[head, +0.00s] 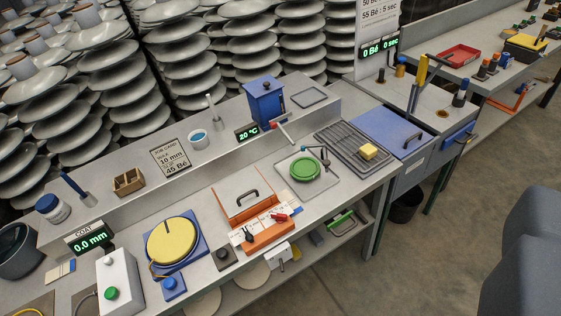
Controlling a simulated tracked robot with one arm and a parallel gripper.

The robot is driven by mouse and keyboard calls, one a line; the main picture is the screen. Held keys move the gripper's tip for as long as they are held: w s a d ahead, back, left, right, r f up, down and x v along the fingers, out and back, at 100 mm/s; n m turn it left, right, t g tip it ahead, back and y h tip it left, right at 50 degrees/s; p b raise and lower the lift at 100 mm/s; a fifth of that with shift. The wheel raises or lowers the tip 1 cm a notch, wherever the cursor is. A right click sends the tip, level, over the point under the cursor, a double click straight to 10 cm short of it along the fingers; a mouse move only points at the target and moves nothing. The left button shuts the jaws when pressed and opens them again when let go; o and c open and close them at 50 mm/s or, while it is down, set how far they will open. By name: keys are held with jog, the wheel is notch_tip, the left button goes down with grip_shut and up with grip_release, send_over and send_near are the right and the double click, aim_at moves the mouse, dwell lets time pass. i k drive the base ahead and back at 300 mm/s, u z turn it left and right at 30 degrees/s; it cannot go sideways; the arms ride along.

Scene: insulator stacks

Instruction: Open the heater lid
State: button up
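A blue box (265,104) with a small knob on its top stands on the raised back shelf, next to a display reading 20 °C (247,132). Its top looks closed. A pale metal lid with a dark handle (249,192) lies flat on an orange-edged unit on the bench. A blue flat lid with a dark handle (392,131) lies closed at the bench's right part. No label tells which of these is the heater lid. My gripper is not in view.
Stacked grey insulators (189,65) stand behind. Dark grey rounded shapes fill the lower right. Open floor (425,250) lies in front.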

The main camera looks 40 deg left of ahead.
aim_at(240, 192)
jog(key=i, duration=1.05)
jog(key=u, duration=2.05)
jog(key=k, duration=0.8)
jog(key=u, duration=0.25)
jog(key=i, duration=0.8)
jog(key=z, duration=0.15)
